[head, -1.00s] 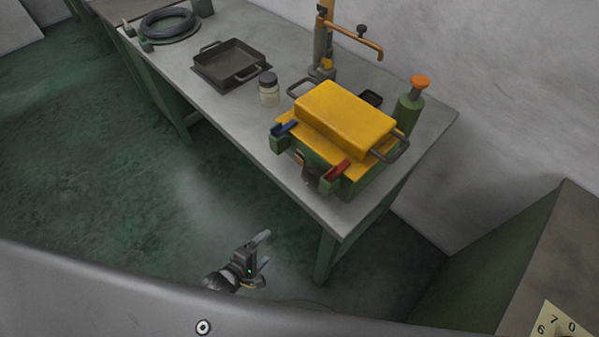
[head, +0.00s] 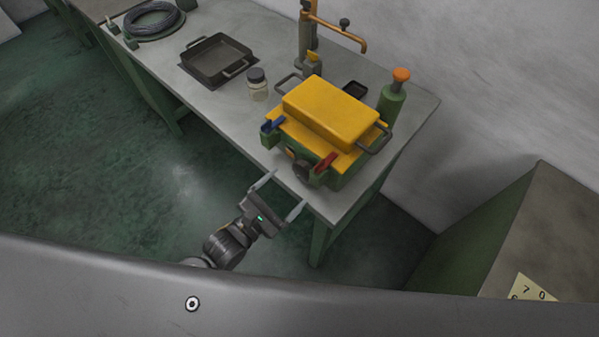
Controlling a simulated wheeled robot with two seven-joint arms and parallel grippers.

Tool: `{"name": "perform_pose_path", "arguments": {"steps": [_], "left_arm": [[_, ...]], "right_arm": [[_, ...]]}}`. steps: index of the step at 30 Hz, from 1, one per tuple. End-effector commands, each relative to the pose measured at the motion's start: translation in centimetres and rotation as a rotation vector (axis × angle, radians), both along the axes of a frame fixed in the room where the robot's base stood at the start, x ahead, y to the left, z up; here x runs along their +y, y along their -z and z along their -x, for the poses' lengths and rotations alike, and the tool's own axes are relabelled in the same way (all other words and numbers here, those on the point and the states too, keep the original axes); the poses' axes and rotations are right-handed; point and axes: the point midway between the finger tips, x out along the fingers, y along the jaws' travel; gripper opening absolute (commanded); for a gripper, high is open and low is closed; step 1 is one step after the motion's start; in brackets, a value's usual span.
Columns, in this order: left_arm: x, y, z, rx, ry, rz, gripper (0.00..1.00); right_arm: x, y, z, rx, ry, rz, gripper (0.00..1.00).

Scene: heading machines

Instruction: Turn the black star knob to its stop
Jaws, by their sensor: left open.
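A green box with a yellow lid (head: 331,112) stands on the grey bench near its front right corner. On its front side a dark round knob (head: 302,169) shows, small and partly in shade; I take it for the black star knob, but its lobes and turn position cannot be made out. My right gripper is not in view.
The bench (head: 222,114) also bears a black tray (head: 216,58), a glass jar (head: 257,86), a green bottle with an orange cap (head: 392,97), an orange-armed stand (head: 308,30) and a cable coil (head: 151,20). A green cabinet (head: 480,235) stands at right.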

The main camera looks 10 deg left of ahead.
Motion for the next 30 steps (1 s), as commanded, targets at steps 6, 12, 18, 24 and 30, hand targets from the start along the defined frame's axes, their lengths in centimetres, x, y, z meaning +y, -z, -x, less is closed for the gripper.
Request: {"name": "perform_pose_path", "arguments": {"steps": [6,12,18,24,30], "left_arm": [[-2.2,-0.2,-3.2,-0.001,-0.001,-0.001,0.86],[-3.2,-0.1,-4.7,0.0,0.0,0.0,0.86],[-3.4,0.0,-4.9,0.0,0.0,-0.001,0.86],[-3.4,0.0,-4.9,0.0,0.0,-0.001,0.78],[-3.4,0.0,-4.9,0.0,0.0,-0.001,0.52]], "right_arm": [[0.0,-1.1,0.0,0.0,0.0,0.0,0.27],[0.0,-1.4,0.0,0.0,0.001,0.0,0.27],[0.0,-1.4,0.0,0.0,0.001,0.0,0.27],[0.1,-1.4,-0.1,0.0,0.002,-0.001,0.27],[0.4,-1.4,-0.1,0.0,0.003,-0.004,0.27]]}}
